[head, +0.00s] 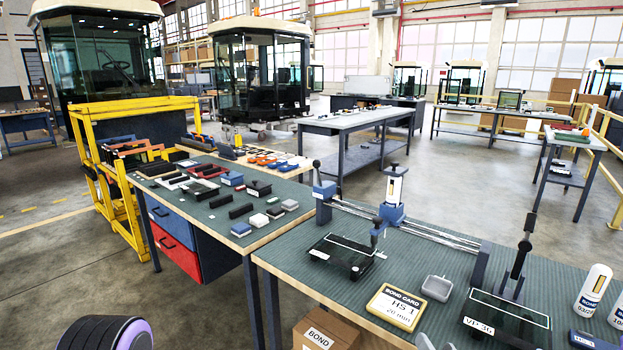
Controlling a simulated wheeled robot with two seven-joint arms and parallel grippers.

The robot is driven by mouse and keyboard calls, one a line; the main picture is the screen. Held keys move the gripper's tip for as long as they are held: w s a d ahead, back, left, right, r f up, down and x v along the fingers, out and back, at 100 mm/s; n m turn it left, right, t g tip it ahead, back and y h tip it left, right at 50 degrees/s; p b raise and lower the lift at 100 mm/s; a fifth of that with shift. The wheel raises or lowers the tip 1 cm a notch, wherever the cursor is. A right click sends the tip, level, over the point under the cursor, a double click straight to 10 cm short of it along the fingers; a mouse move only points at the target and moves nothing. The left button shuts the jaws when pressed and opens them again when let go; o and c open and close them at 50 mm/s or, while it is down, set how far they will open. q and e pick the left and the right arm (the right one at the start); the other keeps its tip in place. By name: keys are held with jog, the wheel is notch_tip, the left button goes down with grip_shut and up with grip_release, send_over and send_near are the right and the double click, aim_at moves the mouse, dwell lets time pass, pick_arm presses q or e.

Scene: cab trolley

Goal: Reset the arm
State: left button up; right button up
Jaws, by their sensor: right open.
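Only a small part of my right gripper (437,344) shows, at the bottom edge of the head view, low in front of the near bench. It is open, and nothing shows between its fingertips. Most of it and its arm are cut off by the frame. A dark rounded part with a purple ring at the lower left appears to be a link of my own arm. My left gripper is not in view.
The near green-topped bench (400,262) holds a railed fixture, a black plate (342,254), a yellow bond card (396,306), a grey dish (437,288), a framed plate (506,314) and white bottles (594,289). A cardboard box (325,332) is below. Open floor lies left.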

jog(key=s+d+f+m+g+h, duration=0.2)
jog(key=s+f+g, duration=0.3)
jog(key=f, duration=0.7)
jog(key=s+d+f+g, duration=0.2)
jog(key=s+f+g, duration=0.1)
jog(key=s+f, duration=0.5)
jog(key=s+d+f+g+h, duration=0.1)
jog(key=s+f+g, duration=0.2)
jog(key=s+f, duration=0.5)
jog(key=s, duration=0.6)
jog(key=shift+s+d+g, duration=0.2)
jog(key=shift+d+g, duration=0.15)
jog(key=shift+g, duration=0.05)
